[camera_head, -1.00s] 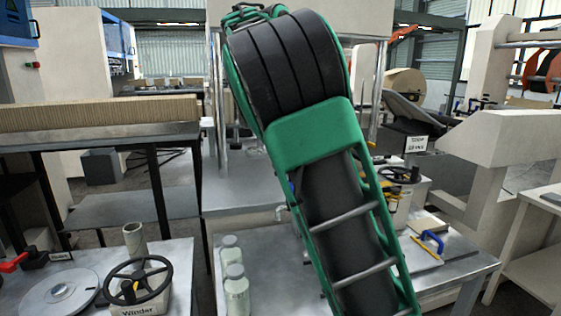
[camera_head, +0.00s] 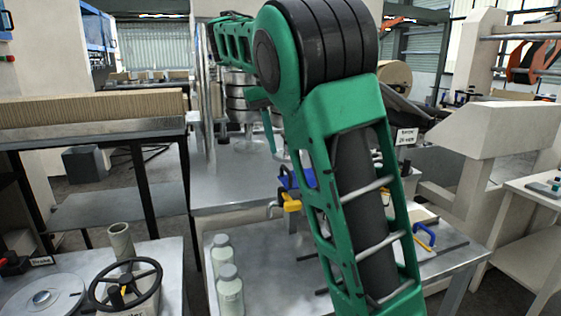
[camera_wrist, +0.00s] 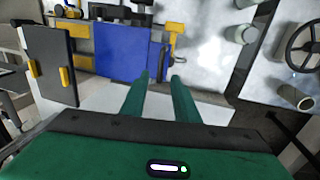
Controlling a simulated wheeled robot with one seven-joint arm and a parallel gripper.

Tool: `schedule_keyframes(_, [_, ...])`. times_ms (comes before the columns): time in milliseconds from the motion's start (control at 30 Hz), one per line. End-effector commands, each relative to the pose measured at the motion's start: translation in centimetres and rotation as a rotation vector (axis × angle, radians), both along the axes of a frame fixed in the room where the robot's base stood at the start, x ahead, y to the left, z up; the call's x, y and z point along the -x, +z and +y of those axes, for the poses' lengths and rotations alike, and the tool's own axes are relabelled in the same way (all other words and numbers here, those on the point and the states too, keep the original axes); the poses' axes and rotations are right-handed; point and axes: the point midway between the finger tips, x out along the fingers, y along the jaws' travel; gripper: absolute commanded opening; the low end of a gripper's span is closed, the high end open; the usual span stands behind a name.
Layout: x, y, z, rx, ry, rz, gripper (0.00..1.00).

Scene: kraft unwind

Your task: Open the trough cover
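My gripper (camera_wrist: 160,77) shows in the wrist view with its two green fingers apart and nothing between them. Past the fingertips is a flat blue panel (camera_wrist: 128,48), with a yellow T-shaped handle (camera_wrist: 174,42) at its right. I cannot tell for sure whether this panel is the trough cover. Left of it stands a dark grey panel (camera_wrist: 48,62) with yellow grips. In the head view, a blue part (camera_head: 297,179) with a yellow piece (camera_head: 292,203) shows beside my arm, which hides much of that spot. A green finger (camera_head: 269,131) hangs above it.
Two pale bottles (camera_head: 229,287) stand on the metal table left of my arm. A black handwheel (camera_head: 126,286) and a round disc (camera_head: 42,300) are at lower left. A blue-handled tool (camera_head: 425,236) lies right of my arm.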

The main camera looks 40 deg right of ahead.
Motion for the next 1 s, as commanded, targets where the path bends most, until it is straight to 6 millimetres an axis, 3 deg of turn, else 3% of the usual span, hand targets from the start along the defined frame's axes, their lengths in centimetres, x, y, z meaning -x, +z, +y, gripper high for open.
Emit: schedule_keyframes(1000, [0.5,-5.2,-0.9,0.005,0.001,-0.003,0.28])
